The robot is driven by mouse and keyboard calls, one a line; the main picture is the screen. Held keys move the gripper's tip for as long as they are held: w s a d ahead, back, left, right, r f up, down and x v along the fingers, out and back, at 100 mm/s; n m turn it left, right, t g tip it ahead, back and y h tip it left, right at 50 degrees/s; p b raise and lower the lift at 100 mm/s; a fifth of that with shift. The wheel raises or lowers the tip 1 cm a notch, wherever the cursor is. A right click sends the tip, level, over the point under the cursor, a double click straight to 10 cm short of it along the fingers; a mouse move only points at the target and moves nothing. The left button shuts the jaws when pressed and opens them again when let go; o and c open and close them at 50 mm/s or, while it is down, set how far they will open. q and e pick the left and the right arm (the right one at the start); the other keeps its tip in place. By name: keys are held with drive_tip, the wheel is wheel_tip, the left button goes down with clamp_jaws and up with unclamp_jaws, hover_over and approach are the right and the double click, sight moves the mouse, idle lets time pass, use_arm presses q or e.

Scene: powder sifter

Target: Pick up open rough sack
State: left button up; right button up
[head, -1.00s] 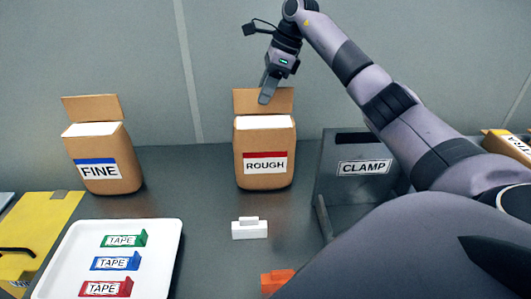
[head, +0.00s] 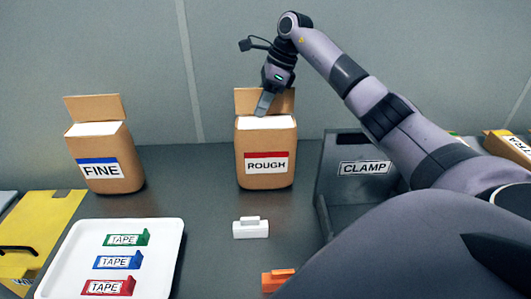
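The rough sack (head: 265,172) is a brown open-topped bag with a red-striped ROUGH label and white contents at its top. It stands upright on the dark counter in the middle of the head view, with its back flap raised. My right gripper (head: 263,106) points down at the top of the sack, in front of the raised flap. Its fingers overlap in this view, so I cannot tell whether they are apart or whether they touch the sack. My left gripper is out of view.
The FINE sack (head: 103,160) stands at left. A white tray (head: 168,232) with several tape pieces lies front left, beside a yellow case (head: 50,219). A white block (head: 250,228) and an orange block (head: 275,282) sit in front. The grey CLAMP box (head: 333,166) stands right.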

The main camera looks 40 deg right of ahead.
clamp_jaws()
idle(1.4)
drive_tip(key=shift+r, duration=0.1)
